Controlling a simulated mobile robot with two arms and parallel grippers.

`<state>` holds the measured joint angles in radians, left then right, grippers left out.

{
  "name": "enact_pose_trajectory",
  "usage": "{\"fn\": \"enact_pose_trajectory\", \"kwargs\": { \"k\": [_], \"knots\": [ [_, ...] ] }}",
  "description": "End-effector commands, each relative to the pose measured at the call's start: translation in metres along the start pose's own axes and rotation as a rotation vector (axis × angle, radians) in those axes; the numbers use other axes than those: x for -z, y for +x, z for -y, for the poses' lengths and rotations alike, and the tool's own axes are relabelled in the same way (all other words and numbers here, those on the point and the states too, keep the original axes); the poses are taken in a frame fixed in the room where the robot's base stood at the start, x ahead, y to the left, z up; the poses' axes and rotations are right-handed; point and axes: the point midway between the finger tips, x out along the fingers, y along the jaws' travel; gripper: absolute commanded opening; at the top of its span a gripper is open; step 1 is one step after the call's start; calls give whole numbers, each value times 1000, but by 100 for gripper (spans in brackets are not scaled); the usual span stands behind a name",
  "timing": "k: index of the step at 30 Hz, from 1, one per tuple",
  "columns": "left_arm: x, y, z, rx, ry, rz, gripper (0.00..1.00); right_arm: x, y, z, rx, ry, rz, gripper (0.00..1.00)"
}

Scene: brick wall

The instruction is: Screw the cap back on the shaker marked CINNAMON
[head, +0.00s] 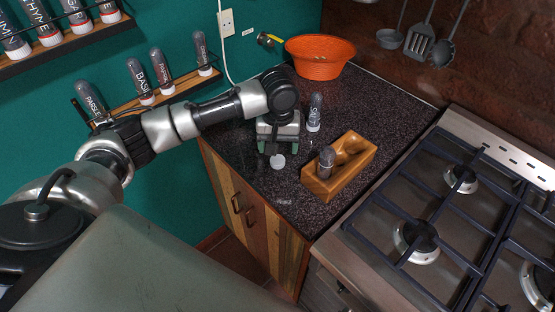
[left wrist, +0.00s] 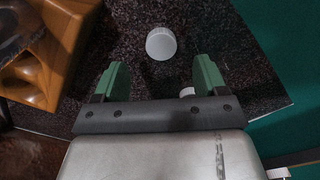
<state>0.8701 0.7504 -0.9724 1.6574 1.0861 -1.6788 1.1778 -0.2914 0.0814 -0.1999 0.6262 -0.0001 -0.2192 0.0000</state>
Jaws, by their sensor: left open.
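A white round cap (head: 278,161) lies on the dark speckled counter, just in front of my left gripper (head: 278,148). The gripper points down at the counter, open and empty. In the left wrist view the cap (left wrist: 161,44) lies beyond the two green fingertips (left wrist: 160,70), roughly centred between them and apart from both. A grey shaker (head: 326,162) stands in a hollow of a wooden block (head: 359,163), with no white cap visible on it. Its label is not readable here. My right gripper is not in view.
Another labelled shaker (head: 315,112), white at its bottom end, stands behind the block. An orange basket (head: 320,72) is at the back. The gas stove (head: 415,215) is right of the counter. Wall shelves (head: 180,86) at left hold several shakers.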

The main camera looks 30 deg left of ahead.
Motion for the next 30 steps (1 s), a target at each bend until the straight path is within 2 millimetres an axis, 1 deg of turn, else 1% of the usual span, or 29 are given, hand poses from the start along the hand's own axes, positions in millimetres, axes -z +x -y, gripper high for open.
{"fn": "enact_pose_trajectory", "kwargs": {
  "k": [10, 14, 18, 21, 24, 30],
  "knots": [
    [0, 3, 0, 1, 0, 0, 72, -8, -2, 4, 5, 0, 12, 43],
    [1, 18, 2, 3, -1, 1, 72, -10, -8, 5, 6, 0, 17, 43],
    [1, 41, 2, 2, 1, 2, 72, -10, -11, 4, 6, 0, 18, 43],
    [1, 50, 2, 1, 1, -1, 72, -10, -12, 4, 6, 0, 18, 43],
    [2, 53, 2, 1, 1, -2, 72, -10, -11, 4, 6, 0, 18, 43],
    [1, 53, 2, 1, 1, -2, 72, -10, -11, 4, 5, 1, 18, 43]
  ]
}}
